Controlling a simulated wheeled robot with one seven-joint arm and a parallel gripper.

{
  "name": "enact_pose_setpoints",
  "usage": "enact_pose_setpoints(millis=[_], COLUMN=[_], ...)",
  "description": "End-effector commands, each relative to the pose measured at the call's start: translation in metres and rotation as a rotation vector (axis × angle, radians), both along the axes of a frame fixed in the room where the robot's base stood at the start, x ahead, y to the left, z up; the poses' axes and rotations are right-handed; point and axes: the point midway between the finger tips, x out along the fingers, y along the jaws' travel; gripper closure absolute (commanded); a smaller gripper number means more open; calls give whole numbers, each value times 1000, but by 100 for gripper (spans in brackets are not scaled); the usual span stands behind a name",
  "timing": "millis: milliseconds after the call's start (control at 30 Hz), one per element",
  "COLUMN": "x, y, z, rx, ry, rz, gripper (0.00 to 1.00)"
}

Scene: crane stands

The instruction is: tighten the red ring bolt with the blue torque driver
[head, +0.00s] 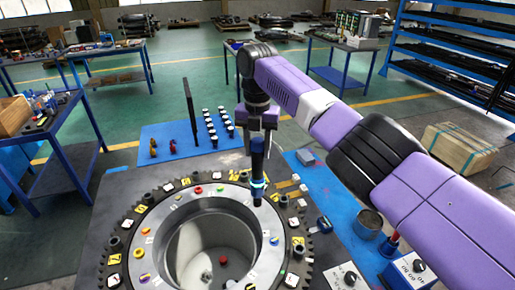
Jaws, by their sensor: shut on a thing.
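The blue torque driver (258,187) hangs upright below my gripper (257,143), which is shut on it. It has a dark upper body and a bright blue collar. Its lower end is over the upper right part of the pale metal ring (165,222); whether it touches the ring is not clear. A small red bolt (198,189) sits on the ring's upper left part, to the left of the driver. Other small coloured bolts sit around the ring. Anything directly under the driver's tip is hidden.
A dark toothed rim with yellow number tags (114,259) and dark posts surrounds the ring. A red knob (223,259) is inside the bore. A blue mat (178,135) holds black-and-white pieces and an upright black panel (190,108). A metal cup (368,222) stands right.

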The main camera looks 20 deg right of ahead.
Motion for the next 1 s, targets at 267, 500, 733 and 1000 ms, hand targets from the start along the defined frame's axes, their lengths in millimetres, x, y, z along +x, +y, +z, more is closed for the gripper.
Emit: enact_pose_setpoints(millis=[267, 500, 733, 1000], x=[1, 1, 1, 1], y=[0, 0, 0, 0], z=[3, 13, 27, 41], rx=[0, 0, 0, 0], ry=[-2, -4, -4, -4], rz=[1, 1, 1, 1], gripper=[100, 100, 100, 100])
